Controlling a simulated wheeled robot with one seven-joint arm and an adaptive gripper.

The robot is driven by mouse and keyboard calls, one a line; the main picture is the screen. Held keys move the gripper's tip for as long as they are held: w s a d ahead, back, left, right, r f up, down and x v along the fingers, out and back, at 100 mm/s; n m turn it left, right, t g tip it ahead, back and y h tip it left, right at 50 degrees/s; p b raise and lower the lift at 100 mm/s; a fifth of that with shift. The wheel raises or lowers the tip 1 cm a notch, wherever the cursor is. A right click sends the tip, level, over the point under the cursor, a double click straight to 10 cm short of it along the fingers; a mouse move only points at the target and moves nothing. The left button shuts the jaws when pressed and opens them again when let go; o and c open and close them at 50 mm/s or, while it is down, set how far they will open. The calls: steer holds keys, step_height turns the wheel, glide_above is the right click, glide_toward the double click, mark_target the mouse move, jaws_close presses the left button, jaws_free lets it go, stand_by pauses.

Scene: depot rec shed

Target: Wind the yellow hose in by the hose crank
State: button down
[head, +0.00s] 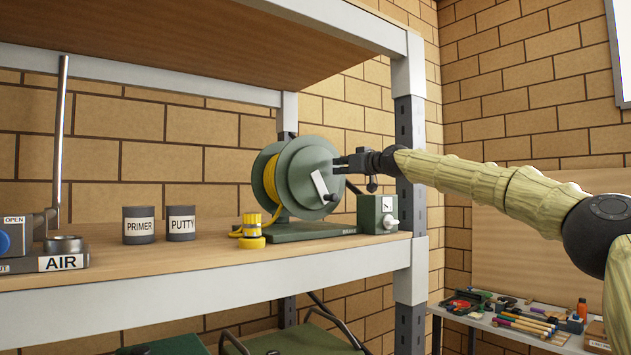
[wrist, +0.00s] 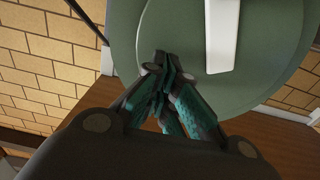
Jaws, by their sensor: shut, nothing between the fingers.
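The green hose reel (head: 301,172) stands on the wooden shelf, with the yellow hose (head: 268,185) wound on its drum. The hose's free end runs down to a yellow fitting (head: 252,240) beside the base. The pale hose crank (head: 319,185) is on the reel's front face and slants down to the right; a dark knob shows near its lower end. In the wrist view the crank arm (wrist: 222,35) is right of my fingers. My gripper (head: 339,165) is shut and empty in front of the reel's face, above and right of the crank. Contact with the disc cannot be told.
A green box with a knob (head: 377,213) stands right of the reel, near the shelf post (head: 410,150). The primer can (head: 139,225), the putty can (head: 181,223) and the AIR unit (head: 63,255) are to the left. The upper shelf (head: 200,35) hangs over the reel.

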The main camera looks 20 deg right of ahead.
mark_target(333, 186)
steer(key=shift+s+a, duration=0.1)
steer(key=shift+a, duration=0.1)
steer(key=shift+f, duration=0.1)
steer(key=f+b, duration=0.1)
steer(key=f, duration=0.1)
steer(key=d+f+b, duration=0.1)
steer(key=f, duration=0.1)
steer(key=shift+w, duration=0.2)
steer(key=shift+w+d, duration=0.1)
steer(key=shift+d, duration=0.05)
steer(key=shift+a+b, duration=0.25)
steer(key=shift+b, duration=0.1)
steer(key=shift+f+b, duration=0.8)
steer(key=shift+f, duration=0.3)
